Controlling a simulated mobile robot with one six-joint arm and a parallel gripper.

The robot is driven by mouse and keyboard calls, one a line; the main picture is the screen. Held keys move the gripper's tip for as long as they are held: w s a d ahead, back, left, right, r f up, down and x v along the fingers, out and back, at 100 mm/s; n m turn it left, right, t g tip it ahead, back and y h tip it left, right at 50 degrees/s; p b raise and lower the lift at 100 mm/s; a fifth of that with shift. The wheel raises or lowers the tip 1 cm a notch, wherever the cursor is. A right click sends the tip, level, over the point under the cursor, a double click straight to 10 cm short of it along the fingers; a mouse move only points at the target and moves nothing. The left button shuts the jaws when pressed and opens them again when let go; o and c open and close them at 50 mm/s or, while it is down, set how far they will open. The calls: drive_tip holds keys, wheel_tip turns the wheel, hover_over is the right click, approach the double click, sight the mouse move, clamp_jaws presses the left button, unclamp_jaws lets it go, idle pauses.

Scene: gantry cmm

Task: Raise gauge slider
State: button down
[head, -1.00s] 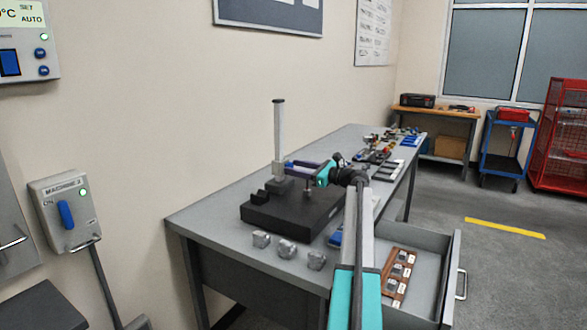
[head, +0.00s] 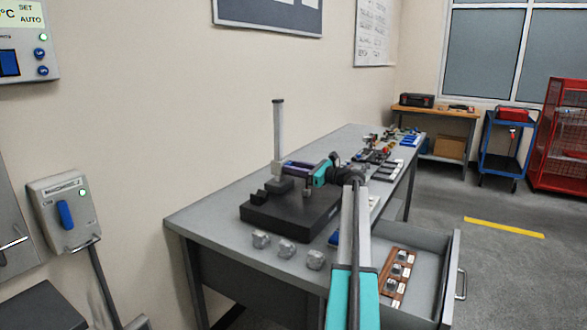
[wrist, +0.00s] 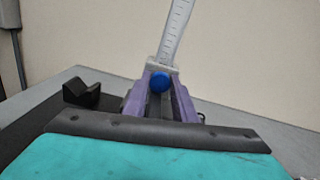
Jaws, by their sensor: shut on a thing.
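The height gauge has a pale upright scale column (head: 278,128), which also shows in the wrist view (wrist: 176,34), leaning in the picture. My gripper (head: 287,166) reaches the column low down, above the dark base plate (head: 268,212). In the wrist view its purple fingers stand on both sides of the gauge slider (wrist: 164,68), and it is shut on it. A round blue knob (wrist: 159,80) shows between the fingers. The slider's exact contact with the fingertips is partly hidden by the fingers and knob.
A black V-block (wrist: 80,94) stands left of the column. Several grey metal pieces (head: 287,249) lie along the bench's front edge. An open drawer (head: 430,275) holds a wooden rack (head: 396,279). Tools crowd the bench's far end.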

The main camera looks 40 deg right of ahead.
wheel_tip(320, 180, up, 14)
drive_tip(key=p, duration=0.8)
drive_tip(key=shift+d, duration=0.1)
drive_tip(key=c, duration=1.5)
unclamp_jaws()
drive_tip(key=shift+o, duration=0.2)
drive_tip(key=shift+s, duration=0.15)
drive_tip(key=b+v, duration=0.1)
drive_tip(key=v, duration=1.2)
drive_tip(key=shift+s, duration=0.3)
